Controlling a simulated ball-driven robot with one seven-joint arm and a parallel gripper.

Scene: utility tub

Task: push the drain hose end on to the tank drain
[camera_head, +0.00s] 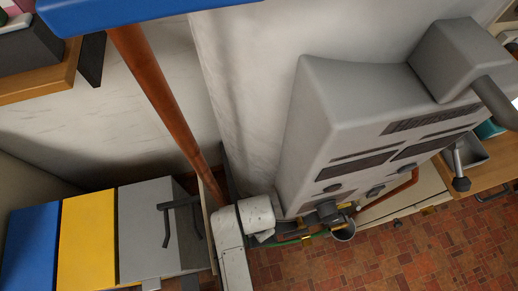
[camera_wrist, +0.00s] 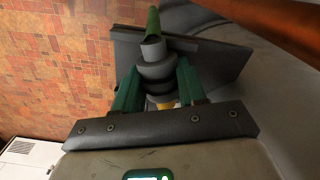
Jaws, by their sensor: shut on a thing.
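In the wrist view my gripper (camera_wrist: 158,84) has its two green fingers closed on the grey, stepped hose end (camera_wrist: 155,52). A green hose (camera_wrist: 153,20) runs from its far end. A bit of yellow (camera_wrist: 166,105) shows at its near end, between the fingers. In the head view the big grey tank (camera_head: 345,120) stands right of my arm. A dark round fitting (camera_head: 328,208), which looks like the tank drain, sits at its lower edge. My fingers and the hose end are not clear there, and I cannot tell whether hose end and drain touch.
A copper pipe (camera_head: 160,95) slants across the wall at left. Blue, yellow and grey boxes (camera_head: 88,235) stand at lower left. A wooden counter (camera_head: 490,180) lies at right. The brick-patterned floor (camera_head: 400,265) is mostly open.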

